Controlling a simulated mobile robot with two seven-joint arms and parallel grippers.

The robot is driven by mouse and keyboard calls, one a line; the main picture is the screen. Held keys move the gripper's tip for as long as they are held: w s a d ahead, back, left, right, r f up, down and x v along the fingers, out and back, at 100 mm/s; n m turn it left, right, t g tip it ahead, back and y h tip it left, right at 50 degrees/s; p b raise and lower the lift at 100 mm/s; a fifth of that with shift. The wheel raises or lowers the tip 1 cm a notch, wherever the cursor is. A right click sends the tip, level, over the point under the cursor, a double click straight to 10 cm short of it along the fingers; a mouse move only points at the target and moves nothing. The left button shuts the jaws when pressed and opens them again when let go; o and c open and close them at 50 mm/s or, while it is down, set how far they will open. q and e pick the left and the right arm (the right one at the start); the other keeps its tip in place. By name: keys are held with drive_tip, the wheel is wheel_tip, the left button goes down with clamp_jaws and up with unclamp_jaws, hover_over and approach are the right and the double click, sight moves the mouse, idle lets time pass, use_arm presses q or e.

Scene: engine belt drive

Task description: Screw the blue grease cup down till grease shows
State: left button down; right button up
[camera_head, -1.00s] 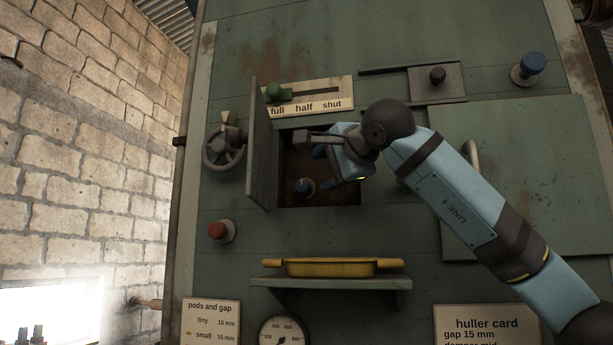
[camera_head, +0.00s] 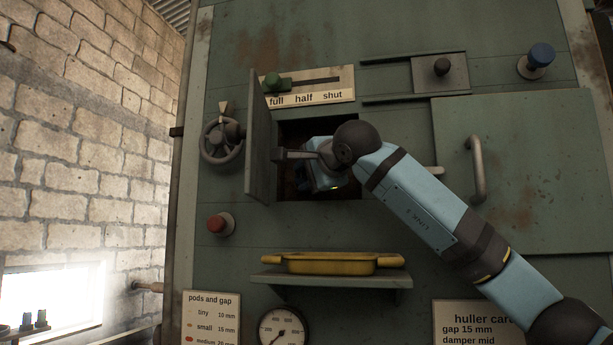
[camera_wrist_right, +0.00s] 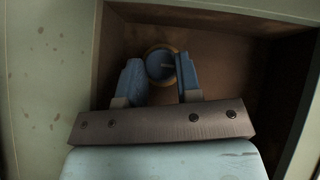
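The blue grease cup (camera_wrist_right: 160,68) sits on a brass-coloured ring at the back of a dark recess. It shows in the right wrist view between the two blue fingers of my right gripper (camera_wrist_right: 161,75). The fingers stand apart, one on each side of the cup; I cannot tell whether they touch it. In the head view my right gripper (camera_head: 318,184) reaches into the recess and hides the cup. Whether grease shows cannot be seen. My left gripper is not in view.
An open hatch door (camera_head: 259,140) stands out at the recess's left edge, close to my right gripper. A handwheel (camera_head: 221,141) and red knob (camera_head: 220,224) are further left. A shelf (camera_head: 331,279) with a yellow tray (camera_head: 345,263) juts out below.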

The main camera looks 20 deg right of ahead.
drive_tip(key=shift+f+b, duration=0.2)
drive_tip(key=shift+b, duration=0.35)
drive_tip(key=shift+m+t+b, duration=0.3)
drive_tip(key=shift+m+b, duration=0.1)
drive_tip(key=shift+b, duration=0.4)
drive_tip(key=shift+r, duration=0.2)
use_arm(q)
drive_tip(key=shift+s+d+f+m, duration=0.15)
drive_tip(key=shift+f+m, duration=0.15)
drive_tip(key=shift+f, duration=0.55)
use_arm(e)
drive_tip(key=o, duration=0.9)
use_arm(q)
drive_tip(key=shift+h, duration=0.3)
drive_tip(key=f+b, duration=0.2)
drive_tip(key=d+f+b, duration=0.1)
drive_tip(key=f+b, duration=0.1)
drive_tip(key=shift+b, duration=0.35)
use_arm(e)
drive_tip(key=s+d, duration=0.1)
drive_tip(key=s, duration=0.8)
drive_tip(key=s+d+r, duration=0.1)
drive_tip(key=s, duration=0.3)
drive_tip(key=shift+s+d, duration=0.25)
drive_tip(key=shift+d, duration=0.05)
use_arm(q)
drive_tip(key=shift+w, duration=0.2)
